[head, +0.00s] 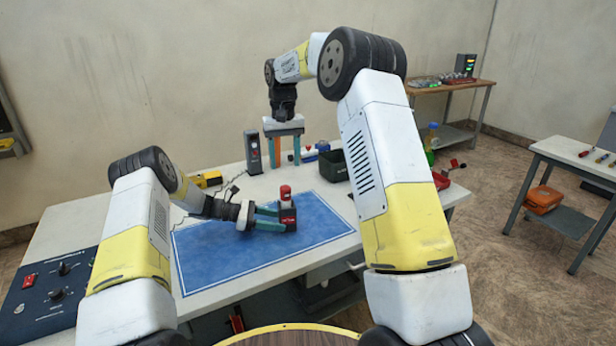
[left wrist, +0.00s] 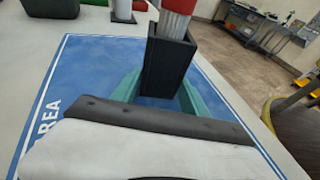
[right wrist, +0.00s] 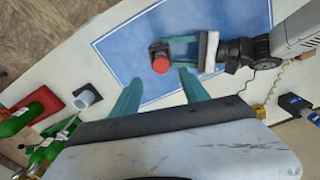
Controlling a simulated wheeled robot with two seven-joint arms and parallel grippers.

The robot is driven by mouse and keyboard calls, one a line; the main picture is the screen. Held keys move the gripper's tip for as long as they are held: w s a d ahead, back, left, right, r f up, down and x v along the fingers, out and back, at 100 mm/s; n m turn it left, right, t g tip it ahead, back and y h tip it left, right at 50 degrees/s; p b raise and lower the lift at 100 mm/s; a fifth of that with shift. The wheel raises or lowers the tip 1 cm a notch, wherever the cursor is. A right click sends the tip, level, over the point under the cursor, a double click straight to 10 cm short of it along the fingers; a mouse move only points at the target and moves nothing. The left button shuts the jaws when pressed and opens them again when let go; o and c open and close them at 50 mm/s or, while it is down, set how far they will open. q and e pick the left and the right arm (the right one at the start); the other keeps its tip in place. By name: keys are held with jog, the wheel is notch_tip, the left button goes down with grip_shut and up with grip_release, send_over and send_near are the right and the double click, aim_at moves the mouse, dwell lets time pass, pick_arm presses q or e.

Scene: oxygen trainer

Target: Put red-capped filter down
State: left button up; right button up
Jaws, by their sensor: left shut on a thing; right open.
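The red-capped filter (head: 286,192) stands upright over the blue mat (head: 220,255), near the mat's right part. Its pale ribbed body (left wrist: 174,25) rises out of a square black lower part (left wrist: 168,68). My left gripper (head: 283,218) is shut on that black lower part, with teal fingers on both sides of it. I cannot tell whether its underside touches the mat. In the right wrist view the red cap (right wrist: 160,57) shows from above. My right gripper (head: 284,152) is open and empty above the table's back part, pointing down.
A black charger-like box (head: 253,152) stands at the back, with a dark bin (head: 333,165) to its right. A control panel (head: 45,290) is at front left. Most of the mat is clear.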

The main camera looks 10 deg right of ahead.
jog(key=s+d+r+t+y, duration=0.15)
jog(key=s+d+r, duration=0.25)
jog(key=s+r, duration=0.4)
jog(key=s+d+r+t, duration=0.2)
jog(key=s+d+r, duration=0.3)
jog(key=s, duration=0.4)
jog(key=s+d+f+t, duration=0.1)
jog(key=s, duration=0.9)
jog(key=s+d+f+m+t, duration=0.1)
jog(key=s, duration=0.9)
jog(key=shift+d+f+t+y, duration=0.15)
jog(key=shift+d+t+y, duration=0.15)
jog(key=shift+t+y, duration=0.05)
pick_arm(q)
jog(key=o, duration=1.1)
jog(key=shift+c, duration=0.2)
